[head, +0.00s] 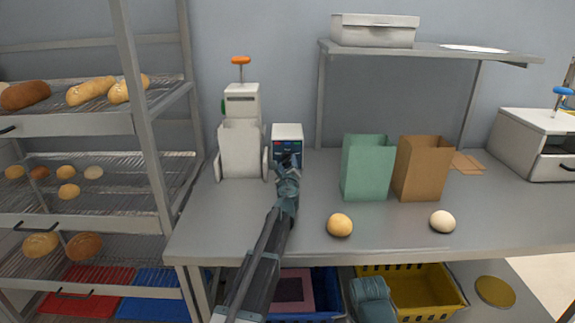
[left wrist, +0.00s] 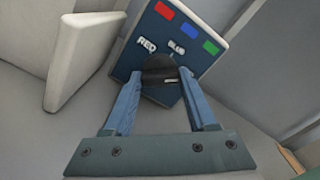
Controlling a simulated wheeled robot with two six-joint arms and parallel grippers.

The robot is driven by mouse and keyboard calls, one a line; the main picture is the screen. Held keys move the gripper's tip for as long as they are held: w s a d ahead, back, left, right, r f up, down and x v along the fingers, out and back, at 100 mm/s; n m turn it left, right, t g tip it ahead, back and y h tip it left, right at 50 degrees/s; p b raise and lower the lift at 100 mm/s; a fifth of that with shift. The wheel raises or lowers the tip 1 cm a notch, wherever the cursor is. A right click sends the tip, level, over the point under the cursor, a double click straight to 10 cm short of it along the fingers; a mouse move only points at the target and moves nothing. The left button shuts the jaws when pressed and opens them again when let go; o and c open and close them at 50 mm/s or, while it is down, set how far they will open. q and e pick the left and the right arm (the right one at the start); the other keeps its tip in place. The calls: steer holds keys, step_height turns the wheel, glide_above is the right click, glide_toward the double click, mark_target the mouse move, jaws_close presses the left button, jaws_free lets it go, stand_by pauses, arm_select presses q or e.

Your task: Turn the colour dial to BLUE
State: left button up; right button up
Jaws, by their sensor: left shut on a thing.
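The colour dial (left wrist: 158,70) is a dark round knob on the dark blue front panel (left wrist: 135,62) of a small white box (head: 287,131) on the table. Red, blue and green patches and the words RED and BLUE show on the panel above it. A small pale mark shows low on the knob; I cannot tell which colour it points to. My left gripper (head: 289,161) reaches the panel from the front. In the left wrist view its fingers (left wrist: 158,84) are shut on the dial, one on each side. My right gripper's fingers do not show.
A white machine with an orange-topped lever (head: 240,150) stands close left of the box. A green bag (head: 366,168) and a brown bag (head: 421,168) stand to the right. Two round buns (head: 340,225) (head: 442,221) lie near the table's front. A bread rack (head: 150,150) stands left.

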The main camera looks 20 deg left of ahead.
arm_select(q)
steer(key=n, duration=0.5)
steer(key=shift+n, duration=2.3)
steer(key=o, duration=1.4)
steer(key=shift+c, duration=0.2)
steer(key=shift+s, duration=0.1)
steer(key=v, duration=1.3)
steer(key=shift+s+d, duration=0.1)
steer(key=shift+s, duration=0.2)
